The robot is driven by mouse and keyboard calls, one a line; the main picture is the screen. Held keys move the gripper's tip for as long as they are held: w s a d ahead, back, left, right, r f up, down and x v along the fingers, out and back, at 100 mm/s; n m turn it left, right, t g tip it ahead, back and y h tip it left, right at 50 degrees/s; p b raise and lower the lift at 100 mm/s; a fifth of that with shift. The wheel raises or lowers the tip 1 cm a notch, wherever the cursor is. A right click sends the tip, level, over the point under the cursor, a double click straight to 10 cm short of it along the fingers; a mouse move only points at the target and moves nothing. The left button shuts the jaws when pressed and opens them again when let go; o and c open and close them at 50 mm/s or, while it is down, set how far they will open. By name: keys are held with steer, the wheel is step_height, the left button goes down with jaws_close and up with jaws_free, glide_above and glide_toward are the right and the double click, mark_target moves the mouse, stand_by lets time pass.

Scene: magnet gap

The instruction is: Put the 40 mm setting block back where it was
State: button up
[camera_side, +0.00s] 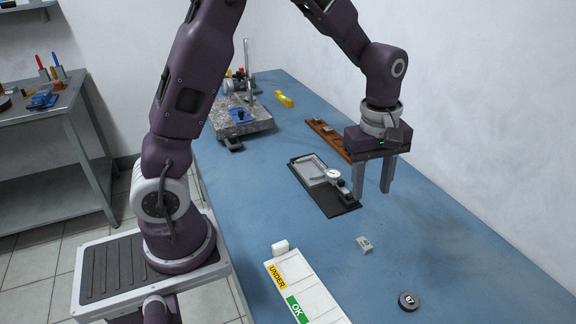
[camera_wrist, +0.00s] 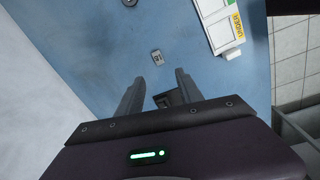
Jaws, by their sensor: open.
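My gripper (camera_side: 373,192) is open and empty above the blue bench, its fingers pointing down. Its fingers also show in the wrist view (camera_wrist: 158,84). A small pale grey block (camera_side: 364,244) with a dark marking lies on the bench in front of my gripper, apart from it. It shows beyond the fingertips in the wrist view (camera_wrist: 157,57). I cannot read its marking surely, so I cannot tell whether it is the 40 mm block. A brown wooden rack (camera_side: 312,123) holds small grey blocks (camera_side: 328,131); my gripper hides its near end.
A white sorting tray (camera_side: 312,287) marked UNDER and OK, a white block (camera_side: 280,247) and a dark numbered disc (camera_side: 408,301) are nearer the camera. A granite plate (camera_side: 241,117) stands behind. The right of the bench is clear.

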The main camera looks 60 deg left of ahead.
steer(key=s+r+m+t, duration=0.2)
steer(key=s+r+m, duration=0.4)
steer(key=s+r, duration=0.3)
steer(key=s+r+m+t, duration=0.2)
steer(key=s+r+m, duration=0.1)
steer(key=s+m, duration=0.6)
steer(key=s, duration=0.4)
steer(key=shift+s+a+r+t, duration=0.15)
steer(key=shift+s+r+t, duration=0.05)
steer(key=shift+t, duration=0.2)
